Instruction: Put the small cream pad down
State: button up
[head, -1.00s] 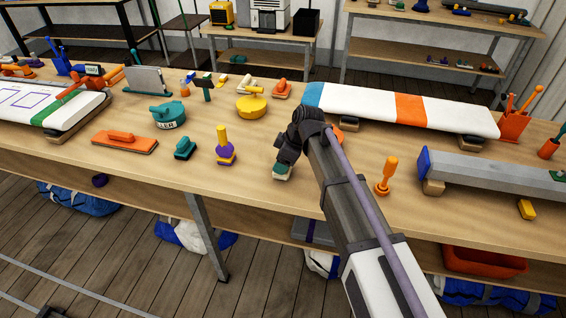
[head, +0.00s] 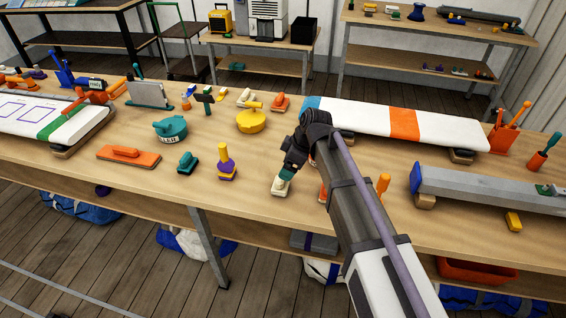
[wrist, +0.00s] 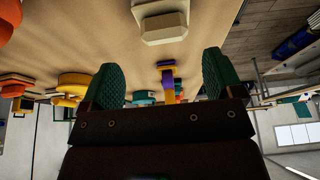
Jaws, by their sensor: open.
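The small cream pad (head: 280,188) rests on the wooden bench top, toward the front edge. My gripper (head: 286,174) is just above it in the head view, with its dark wrist covering part of the surroundings. In the wrist view the cream pad (wrist: 163,27) lies beyond the fingertips and looks free of them. The two green ribbed fingers of my gripper (wrist: 160,75) are spread wide with nothing between them.
A purple and yellow tool (head: 226,165) stands left of the pad. A teal pad (head: 187,163) and an orange float (head: 128,154) lie farther left. A white spar with an orange band (head: 365,121) lies behind my arm. Bare bench lies between the pad and the purple tool.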

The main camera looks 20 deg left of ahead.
jog(key=p+v, duration=0.3)
jog(key=v, duration=0.2)
jog(key=shift+d+r, duration=0.15)
jog(key=shift+r, duration=0.2)
jog(key=s+d+m+h, duration=0.1)
jog(key=s+d+m, duration=0.4)
jog(key=d, duration=0.5)
jog(key=s+d+f+m+h, duration=0.1)
jog(key=s+d+m+h, duration=0.1)
jog(key=s+d+m, duration=0.2)
jog(key=s+d+m+h, duration=0.1)
jog(key=s+d+m, duration=0.4)
jog(key=d, duration=1.3)
jog(key=m, duration=0.4)
jog(key=shift+s+d+f+m, duration=0.15)
jog(key=shift+s+f+m, duration=0.05)
jog(key=shift+s+m, duration=0.15)
